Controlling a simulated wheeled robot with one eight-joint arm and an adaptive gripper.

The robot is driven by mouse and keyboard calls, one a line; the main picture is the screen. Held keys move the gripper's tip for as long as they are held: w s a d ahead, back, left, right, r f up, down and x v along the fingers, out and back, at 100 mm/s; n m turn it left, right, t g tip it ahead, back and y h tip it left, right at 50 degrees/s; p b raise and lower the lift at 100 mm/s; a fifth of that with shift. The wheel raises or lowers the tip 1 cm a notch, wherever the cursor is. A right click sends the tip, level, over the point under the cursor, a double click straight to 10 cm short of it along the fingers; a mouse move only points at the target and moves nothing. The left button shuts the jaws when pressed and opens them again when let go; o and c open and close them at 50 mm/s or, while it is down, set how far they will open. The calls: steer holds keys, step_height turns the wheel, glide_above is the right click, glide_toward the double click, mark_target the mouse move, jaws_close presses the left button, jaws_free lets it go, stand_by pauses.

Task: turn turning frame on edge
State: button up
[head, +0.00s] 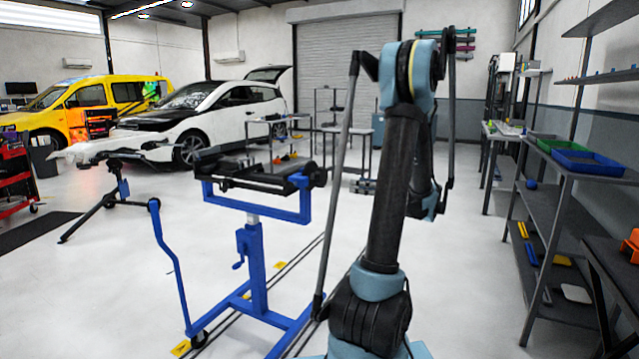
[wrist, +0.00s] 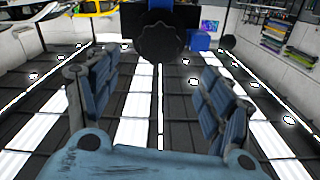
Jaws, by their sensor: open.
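The turning frame (head: 258,178) is a dark, flat-looking frame on a blue crank stand (head: 256,262), left of my arm in the head view. It looks roughly level, with a dark round end at its right side. In the wrist view, a black ribbed knob (wrist: 161,38) with blue metal behind it stands at the top middle, likely part of the turning frame. My gripper (wrist: 158,68) is open and empty, its two padded fingers spread wide. The knob lies beyond the fingertips, between their lines; I cannot judge the gap. My arm hides the gripper in the head view.
A black tripod (head: 112,185) stands left of the stand. A white car (head: 225,105) and a yellow van (head: 100,98) are behind. A shelf rack (head: 560,200) lines the right wall. White floor is clear between arm and rack.

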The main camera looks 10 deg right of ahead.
mark_target(324, 180)
steer(key=x, duration=1.7)
steer(key=shift+c, duration=0.4)
steer(key=c, duration=0.9)
steer(key=shift+d, duration=0.3)
steer(key=shift+c, duration=1.4)
steer(key=shift+a, duration=0.15)
steer(key=shift+s+a, duration=0.1)
steer(key=shift+a, duration=0.1)
